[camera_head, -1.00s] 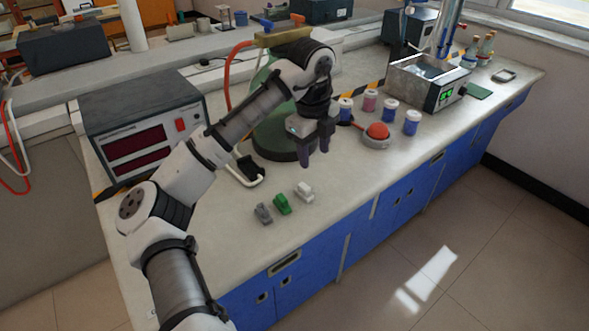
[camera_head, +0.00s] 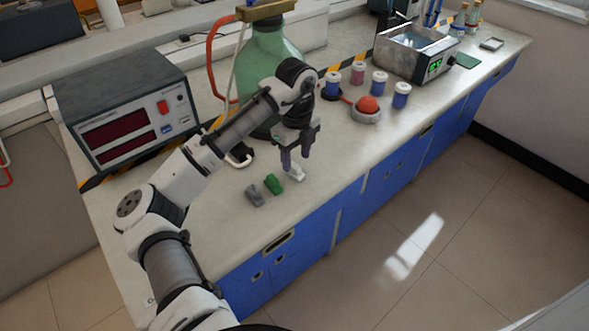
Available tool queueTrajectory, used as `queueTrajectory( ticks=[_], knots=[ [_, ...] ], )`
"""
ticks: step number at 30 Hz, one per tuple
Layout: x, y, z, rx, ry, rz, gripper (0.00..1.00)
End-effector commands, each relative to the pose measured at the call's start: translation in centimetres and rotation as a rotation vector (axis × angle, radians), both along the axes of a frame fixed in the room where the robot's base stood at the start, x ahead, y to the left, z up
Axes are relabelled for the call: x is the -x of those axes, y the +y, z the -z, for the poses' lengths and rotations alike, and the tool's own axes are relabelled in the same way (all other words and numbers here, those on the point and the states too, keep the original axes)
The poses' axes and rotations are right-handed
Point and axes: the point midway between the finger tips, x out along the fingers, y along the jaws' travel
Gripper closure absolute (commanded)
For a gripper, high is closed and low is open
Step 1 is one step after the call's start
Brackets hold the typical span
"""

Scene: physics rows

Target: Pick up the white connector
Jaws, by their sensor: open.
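The white connector (camera_head: 296,174) lies on the pale bench top, at the right end of a short row of three connectors. My gripper (camera_head: 294,165) points down right over it, with the fingers spread apart. The fingertips are close to the connector and partly cover it. I cannot tell whether they touch it. The green connector (camera_head: 273,184) and the grey connector (camera_head: 254,196) lie to its left.
A power supply box (camera_head: 122,110) stands at the left and a large green bottle (camera_head: 268,65) behind my arm. A red button (camera_head: 368,105), several blue-labelled jars (camera_head: 401,94) and a metal bath (camera_head: 416,50) stand to the right. The bench's front edge is close to the connectors.

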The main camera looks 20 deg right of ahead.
Motion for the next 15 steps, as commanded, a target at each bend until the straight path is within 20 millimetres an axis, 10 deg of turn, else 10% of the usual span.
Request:
queueTrajectory(
  ticks=[15],
  knots=[
    [0.0, -0.1, 4.2, 0.000, 0.000, -0.001, 0.51]
  ],
)
